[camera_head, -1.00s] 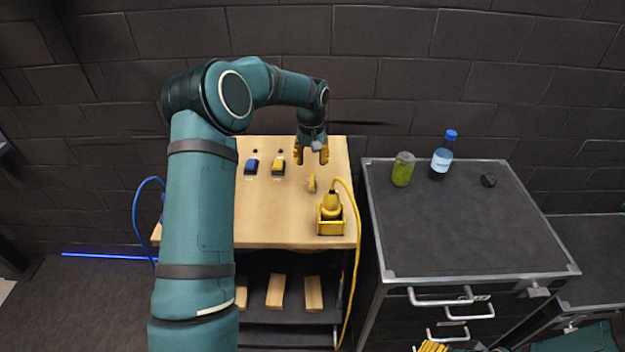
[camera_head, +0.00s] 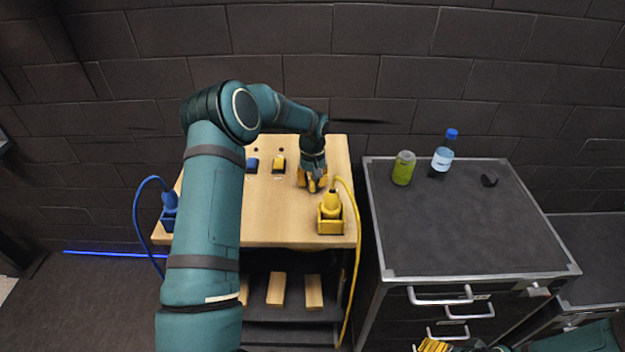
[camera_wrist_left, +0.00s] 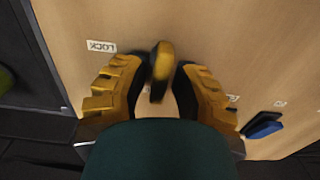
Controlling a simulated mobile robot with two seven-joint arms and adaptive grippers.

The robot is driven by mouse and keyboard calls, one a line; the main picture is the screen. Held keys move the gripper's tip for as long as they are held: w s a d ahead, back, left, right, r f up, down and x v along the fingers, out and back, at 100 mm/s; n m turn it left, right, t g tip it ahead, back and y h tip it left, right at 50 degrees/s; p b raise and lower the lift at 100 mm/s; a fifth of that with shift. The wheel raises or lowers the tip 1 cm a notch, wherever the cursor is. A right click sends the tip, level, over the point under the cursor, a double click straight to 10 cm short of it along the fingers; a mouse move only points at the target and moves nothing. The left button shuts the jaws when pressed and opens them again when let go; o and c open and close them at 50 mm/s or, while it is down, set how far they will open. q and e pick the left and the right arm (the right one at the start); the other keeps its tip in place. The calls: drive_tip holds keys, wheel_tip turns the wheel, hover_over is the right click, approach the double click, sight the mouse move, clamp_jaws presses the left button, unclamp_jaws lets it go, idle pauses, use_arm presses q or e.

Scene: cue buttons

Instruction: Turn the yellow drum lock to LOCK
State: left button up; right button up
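The yellow drum lock (camera_wrist_left: 161,71) shows in the left wrist view as a narrow yellow knob on the wooden board, its long side running roughly up and down the picture. A LOCK label (camera_wrist_left: 101,46) lies to its left, and a smaller label lies to its right. My left gripper (camera_head: 313,186) points down at the board and hides the lock in the head view. In the left wrist view its open fingers (camera_wrist_left: 164,70) stand on either side of the knob, with a gap visible on the right. My right gripper (camera_head: 434,346) is partly cut off at the bottom edge.
A yellow plug in a yellow holder (camera_head: 330,215) stands just in front of my left gripper, its cable hanging over the edge. Blue (camera_head: 252,165) and yellow (camera_head: 278,164) switches sit to the left. A can (camera_head: 403,168) and bottle (camera_head: 443,154) stand on the dark cabinet.

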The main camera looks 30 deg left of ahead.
use_arm(q)
clamp_jaws()
drive_tip(key=m+b, duration=0.1)
drive_tip(key=m, duration=0.2)
drive_tip(key=shift+d+m, duration=0.15)
drive_tip(key=shift+m, duration=0.25)
drive_tip(key=m+b, duration=0.1)
drive_tip(key=m, duration=0.3)
drive_tip(key=shift+d+m, duration=0.1)
drive_tip(key=shift+m, duration=0.2)
drive_tip(key=m, duration=0.4)
drive_tip(key=shift+s+d, duration=0.1)
drive_tip(key=shift+d, duration=0.05)
drive_tip(key=m, duration=0.5)
drive_tip(key=shift+s+d, duration=0.1)
drive_tip(key=shift+m, duration=0.3)
drive_tip(key=o, duration=0.5)
unclamp_jaws()
